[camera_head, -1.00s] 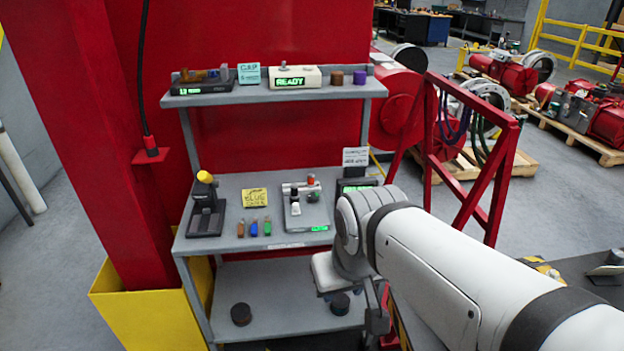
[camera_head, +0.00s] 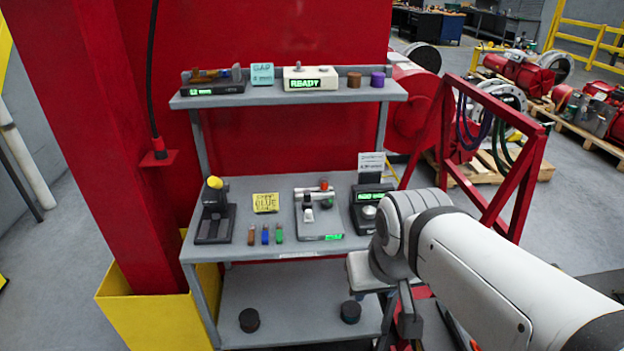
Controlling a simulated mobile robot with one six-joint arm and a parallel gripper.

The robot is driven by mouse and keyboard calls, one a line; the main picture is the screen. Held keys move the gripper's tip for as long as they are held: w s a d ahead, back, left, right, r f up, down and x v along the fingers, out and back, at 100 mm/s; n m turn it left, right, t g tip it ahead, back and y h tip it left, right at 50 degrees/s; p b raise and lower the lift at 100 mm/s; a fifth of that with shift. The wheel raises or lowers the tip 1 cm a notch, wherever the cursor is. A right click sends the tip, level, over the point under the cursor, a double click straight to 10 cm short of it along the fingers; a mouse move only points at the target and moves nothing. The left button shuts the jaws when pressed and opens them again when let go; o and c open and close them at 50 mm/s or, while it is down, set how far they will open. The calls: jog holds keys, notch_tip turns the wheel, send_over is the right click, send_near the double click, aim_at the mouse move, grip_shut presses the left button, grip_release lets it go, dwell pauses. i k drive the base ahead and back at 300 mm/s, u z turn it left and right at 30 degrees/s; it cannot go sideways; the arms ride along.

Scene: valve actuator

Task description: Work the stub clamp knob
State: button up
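A black stand with a yellow knob (camera_head: 214,183) on top is at the left of the middle shelf. A grey device (camera_head: 319,213) with a small red-orange knob, a white-and-black part and a green display is right of centre on that shelf. No readable label shows which knob is the stub clamp knob. My gripper (camera_head: 408,328) hangs below my wrist at the lower right, in front of the shelf's right side and apart from both devices. Its fingertips are partly cut off by the lower edge, so its opening is unclear.
The middle shelf (camera_head: 330,250) also holds a yellow note (camera_head: 265,203), several small coloured pieces and a black display box (camera_head: 371,207). The upper shelf (camera_head: 300,98) bears a READY unit (camera_head: 310,78). A red frame (camera_head: 515,180) stands right of the shelving.

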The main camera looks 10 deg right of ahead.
aim_at(326, 204)
jog(key=i, duration=0.85)
jog(key=z, duration=0.05)
